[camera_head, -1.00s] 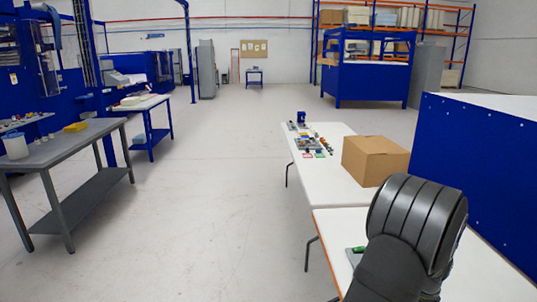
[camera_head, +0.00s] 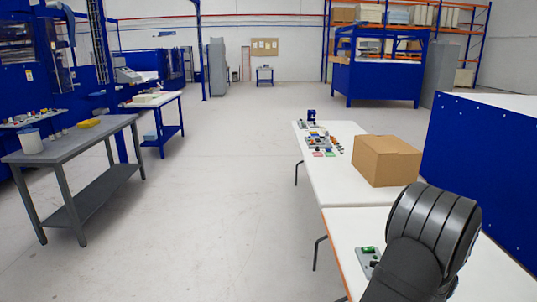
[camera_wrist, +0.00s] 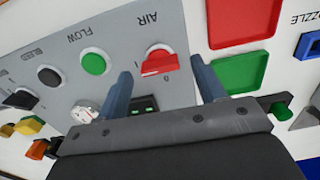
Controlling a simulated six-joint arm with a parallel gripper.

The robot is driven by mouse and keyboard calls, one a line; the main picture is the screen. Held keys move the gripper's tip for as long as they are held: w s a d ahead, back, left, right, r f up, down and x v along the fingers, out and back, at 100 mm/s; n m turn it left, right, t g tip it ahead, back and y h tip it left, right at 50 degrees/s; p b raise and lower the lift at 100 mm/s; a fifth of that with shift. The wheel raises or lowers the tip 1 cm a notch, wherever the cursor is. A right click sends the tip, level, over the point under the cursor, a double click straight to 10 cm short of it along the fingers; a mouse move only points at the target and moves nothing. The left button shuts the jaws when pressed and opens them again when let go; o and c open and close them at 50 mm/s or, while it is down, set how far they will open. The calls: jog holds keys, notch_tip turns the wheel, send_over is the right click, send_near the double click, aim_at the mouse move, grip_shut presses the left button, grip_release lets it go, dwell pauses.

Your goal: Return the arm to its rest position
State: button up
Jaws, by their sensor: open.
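My gripper (camera_wrist: 161,68) shows in the wrist view with its two blue-grey fingers spread apart and nothing held between them. It is over a grey control panel (camera_wrist: 112,38) whose labels AIR and FLOW appear upside down. A red switch (camera_wrist: 160,62) on the panel shows between the fingertips. A green button (camera_wrist: 93,62) and a black button (camera_wrist: 48,77) are left of the fingers. I cannot tell whether the fingers touch the panel. In the head view, my dark arm rises at the lower right and the gripper itself is hidden.
In the head view, a cardboard box (camera_head: 386,160) stands on the white table (camera_head: 345,180). A blue partition (camera_head: 485,165) stands at the right.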

notch_tip(320, 180, up, 16)
notch_tip(320, 180, down, 17)
jog(key=shift+f, duration=0.1)
jog(key=shift+r+n, duration=0.2)
jog(key=shift+n, duration=1.4)
jog(key=n, duration=1)
jog(key=shift+n, duration=2.3)
jog(key=shift+o, duration=0.3)
